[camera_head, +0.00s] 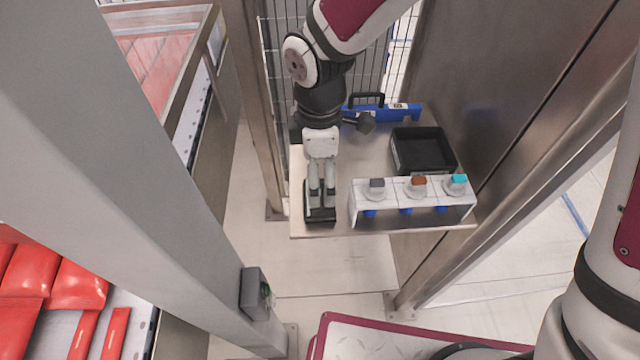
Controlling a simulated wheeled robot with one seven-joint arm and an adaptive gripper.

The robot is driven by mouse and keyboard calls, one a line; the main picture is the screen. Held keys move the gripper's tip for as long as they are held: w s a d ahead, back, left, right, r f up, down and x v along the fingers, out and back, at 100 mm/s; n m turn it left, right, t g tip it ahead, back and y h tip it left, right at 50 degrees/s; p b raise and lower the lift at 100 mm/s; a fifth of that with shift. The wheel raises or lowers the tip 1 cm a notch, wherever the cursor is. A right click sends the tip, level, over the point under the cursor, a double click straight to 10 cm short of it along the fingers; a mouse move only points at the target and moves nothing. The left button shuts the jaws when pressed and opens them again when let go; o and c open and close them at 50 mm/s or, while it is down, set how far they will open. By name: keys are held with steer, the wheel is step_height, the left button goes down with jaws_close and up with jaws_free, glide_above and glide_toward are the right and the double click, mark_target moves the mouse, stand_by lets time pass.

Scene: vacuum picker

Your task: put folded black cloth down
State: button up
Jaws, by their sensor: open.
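The folded black cloth (321,218) lies at the front left corner of the small shelf (300,229). My gripper (321,196) points down directly over it, with its fingertips at the cloth. The gripper is open. The fingers hide part of the cloth, and I cannot tell whether they touch it.
A white holder (390,213) with grey, brown and teal-topped pieces stands right of my gripper. Behind it are a black tray (424,150) and a blue case (400,112). A metal post (262,130) stands close at the left; a steel wall (490,90) bounds the right.

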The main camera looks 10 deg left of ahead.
step_height(320, 180, up, 5)
steer(key=shift+f, duration=0.1)
stand_by(0.3)
steer(key=d+r+m+t, duration=0.3)
steer(key=d+r+m, duration=0.6)
steer(key=d+r, duration=0.45)
steer(key=s+d+r+m+t, duration=0.2)
steer(key=s+d+r+m, duration=0.1)
steer(key=s+d+m, duration=0.8)
steer(key=shift+d+r+m, duration=0.25)
steer(key=shift+d+m, duration=0.15)
steer(key=shift+d, duration=0.85)
